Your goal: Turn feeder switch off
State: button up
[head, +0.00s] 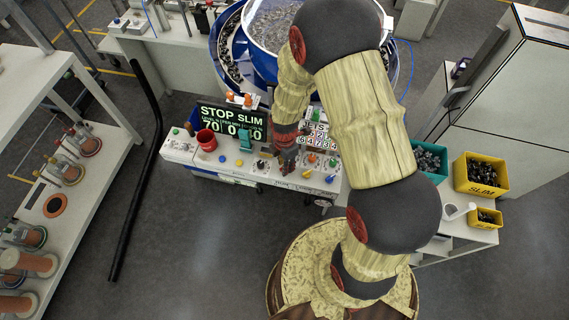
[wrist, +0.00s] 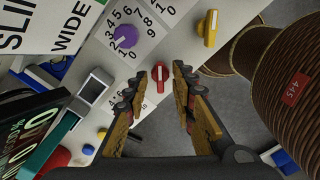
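The control panel (head: 207,162) is a pale slanted console with several coloured knobs and buttons. No label reading "feeder" is legible to me, so I cannot tell for sure which control is the feeder switch. In the wrist view a red knob (wrist: 161,72) lies just beyond and between my fingertips. A purple knob (wrist: 126,37) on a numbered dial sits up and left of it, and a yellow knob (wrist: 208,28) up and right. My gripper (wrist: 158,83) is open and empty above the panel. In the head view my gripper (head: 288,160) is over the panel's middle, partly hiding its controls.
A display (head: 232,121) reading "STOP SLIM" stands behind the panel, near a red cup-like object (head: 206,139). A blue-rimmed bowl (head: 229,63) is behind. Yellow (head: 480,190) and teal (head: 441,152) bins stand at right. A dark bent pipe (head: 130,210) is at left.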

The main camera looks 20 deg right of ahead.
jog(key=shift+r, duration=0.1)
notch_tip(320, 180, up, 12)
dwell(0.5)
dwell(0.4)
